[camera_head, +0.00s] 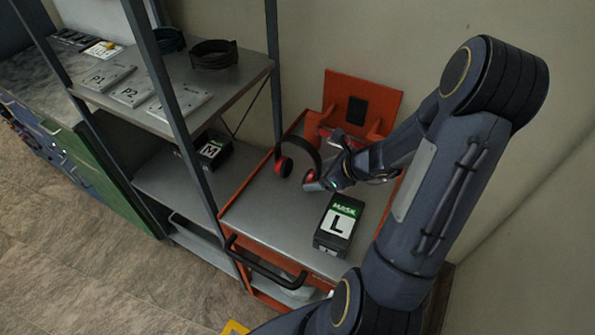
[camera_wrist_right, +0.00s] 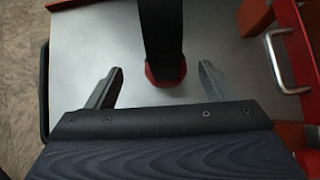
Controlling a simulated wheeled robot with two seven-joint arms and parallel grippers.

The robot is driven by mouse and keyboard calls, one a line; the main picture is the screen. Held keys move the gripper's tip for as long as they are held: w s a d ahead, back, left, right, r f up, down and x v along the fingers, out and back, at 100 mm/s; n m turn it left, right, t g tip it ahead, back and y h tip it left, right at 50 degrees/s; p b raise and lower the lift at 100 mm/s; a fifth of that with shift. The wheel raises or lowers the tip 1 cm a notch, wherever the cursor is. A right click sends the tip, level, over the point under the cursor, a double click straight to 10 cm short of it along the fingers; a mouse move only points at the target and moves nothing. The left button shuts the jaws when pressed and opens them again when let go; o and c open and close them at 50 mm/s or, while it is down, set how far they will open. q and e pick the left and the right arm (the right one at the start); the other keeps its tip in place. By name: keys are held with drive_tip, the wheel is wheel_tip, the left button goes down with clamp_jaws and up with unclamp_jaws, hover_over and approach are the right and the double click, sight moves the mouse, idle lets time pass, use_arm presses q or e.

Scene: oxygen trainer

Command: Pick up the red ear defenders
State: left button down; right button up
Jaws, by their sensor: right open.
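The red ear defenders, with a black headband (camera_head: 303,142) and red cups (camera_head: 284,167), stand on the grey top of the orange cart. My right gripper (camera_head: 325,172) is beside them on their right side in the head view, partly hidden by its own arm. In the right wrist view, the black headband (camera_wrist_right: 160,35) and a red cup (camera_wrist_right: 166,72) lie between the two spread fingers of the right gripper (camera_wrist_right: 161,76), with a gap on both sides. The right gripper is open and holds nothing. My left gripper is not in view.
An orange upright panel (camera_head: 384,95) is behind. A metal handle (camera_wrist_right: 290,88) is at right.

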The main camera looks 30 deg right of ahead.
drive_tip(key=x, duration=0.4)
drive_tip(key=shift+w+d+f, duration=0.2)
drive_tip(key=shift+f, duration=0.05)
drive_tip(key=shift+c, duration=0.2)
drive_tip(key=c, duration=1.3)
drive_tip(key=shift+o, duration=0.2)
drive_tip(key=shift+r, duration=0.1)
wheel_tip(320, 180, up, 28)
drive_tip(key=p, duration=1)
